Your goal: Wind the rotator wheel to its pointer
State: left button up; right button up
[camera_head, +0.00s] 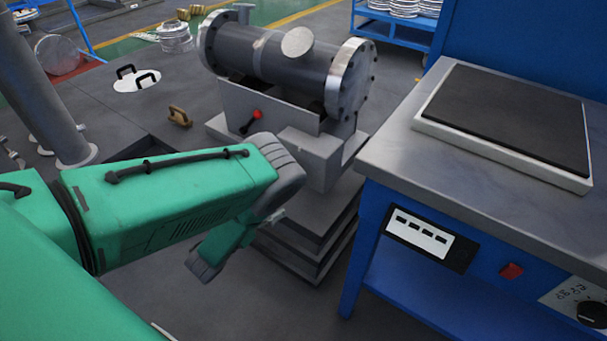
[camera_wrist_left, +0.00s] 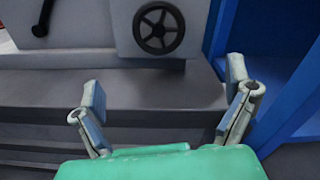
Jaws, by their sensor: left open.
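The rotator wheel (camera_wrist_left: 158,28) is a small black spoked handwheel on the grey face of the stand, at the top of the left wrist view. No pointer can be made out beside it. My left gripper (camera_wrist_left: 164,88) is open and empty, with its two fingers spread below the wheel and apart from it. In the head view my green left arm reaches in front of the stand and hides the wheel; only a bit of the gripper (camera_head: 276,215) shows past the wrist. The flanged shell (camera_head: 290,60) lies on its side on the stand. My right gripper is not in view.
A red-knobbed lever (camera_head: 256,115) sits on the stand's front; a black lever (camera_wrist_left: 43,18) shows left of the wheel. The stepped grey base (camera_head: 310,240) lies below. A blue workbench (camera_head: 375,230) with a dark-topped plate (camera_head: 510,115) stands close on the right.

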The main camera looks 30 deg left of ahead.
pick_arm(q)
jog(key=w+b, duration=0.1)
jog(key=w, duration=0.3)
jog(key=w+b, duration=0.1)
jog(key=w, duration=0.4)
jog(key=w+d+b, duration=0.1)
jog(key=w, duration=0.3)
jog(key=shift+w, duration=0.35)
jog(key=c, duration=1.1)
